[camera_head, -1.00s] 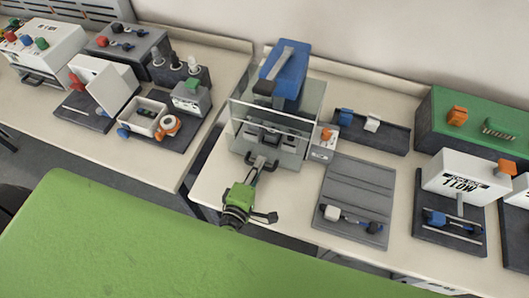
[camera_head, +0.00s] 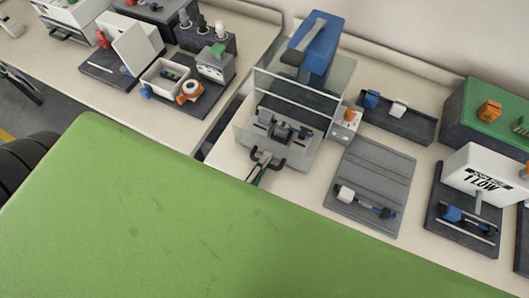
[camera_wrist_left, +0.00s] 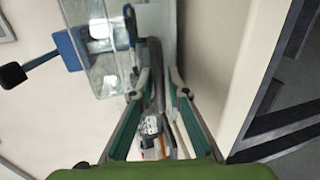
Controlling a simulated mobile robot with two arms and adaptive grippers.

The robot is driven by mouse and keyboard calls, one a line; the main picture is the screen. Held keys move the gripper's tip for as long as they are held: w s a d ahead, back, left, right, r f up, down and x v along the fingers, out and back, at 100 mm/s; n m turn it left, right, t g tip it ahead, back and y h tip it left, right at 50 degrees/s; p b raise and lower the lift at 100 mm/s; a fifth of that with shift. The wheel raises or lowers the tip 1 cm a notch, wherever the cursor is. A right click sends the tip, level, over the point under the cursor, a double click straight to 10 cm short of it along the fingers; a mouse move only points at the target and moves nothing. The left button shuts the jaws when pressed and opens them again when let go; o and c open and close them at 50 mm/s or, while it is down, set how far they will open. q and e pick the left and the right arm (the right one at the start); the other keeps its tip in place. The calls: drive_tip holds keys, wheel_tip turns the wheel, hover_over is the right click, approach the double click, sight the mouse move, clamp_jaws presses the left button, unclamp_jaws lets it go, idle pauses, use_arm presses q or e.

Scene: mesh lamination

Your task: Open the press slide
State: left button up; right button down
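The press (camera_head: 318,45) has a blue top, a clear guard and a grey slide (camera_head: 303,153) at its front. The slide stands out toward me, with a dark and blue part (camera_head: 290,131) lying on it. Its dark curved handle (camera_head: 268,160) is at the near end. My left gripper (camera_head: 258,174) is just at the handle, mostly hidden by a green surface. In the left wrist view its two fingers (camera_wrist_left: 161,75) stand apart with a grey bar between or behind them; firm contact is not clear. My right gripper is out of view.
A grey tray (camera_head: 392,164) with a white and blue tool lies right of the press. A small box with an orange knob (camera_head: 347,120) stands close beside the slide. The left table (camera_head: 200,140) carries several fixtures, separated by a gap.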

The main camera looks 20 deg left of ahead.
use_arm(q)
drive_tip(key=v, duration=1.2)
drive_tip(key=s+f+m+g+h+b, duration=0.1)
drive_tip(key=s+f+m+g, duration=0.15)
drive_tip(key=f+m, duration=0.75)
drive_tip(key=s+f+m+g+h+b, duration=0.1)
drive_tip(key=f+m+g, duration=0.25)
drive_tip(key=f, duration=1.55)
drive_tip(key=s+a+f+m+g+y, duration=0.1)
drive_tip(key=s+a+f+m+g, duration=0.2)
drive_tip(key=s+f, duration=0.4)
drive_tip(key=s+a+f+m+g+y, duration=0.1)
drive_tip(key=s+a+f+m+g, duration=0.2)
drive_tip(key=s+f, duration=0.4)
drive_tip(key=a+f+g+b, duration=0.1)
drive_tip(key=g, duration=0.1)
drive_tip(key=shift+a+f+m+g+y, duration=0.3)
drive_tip(key=shift+m, duration=0.05)
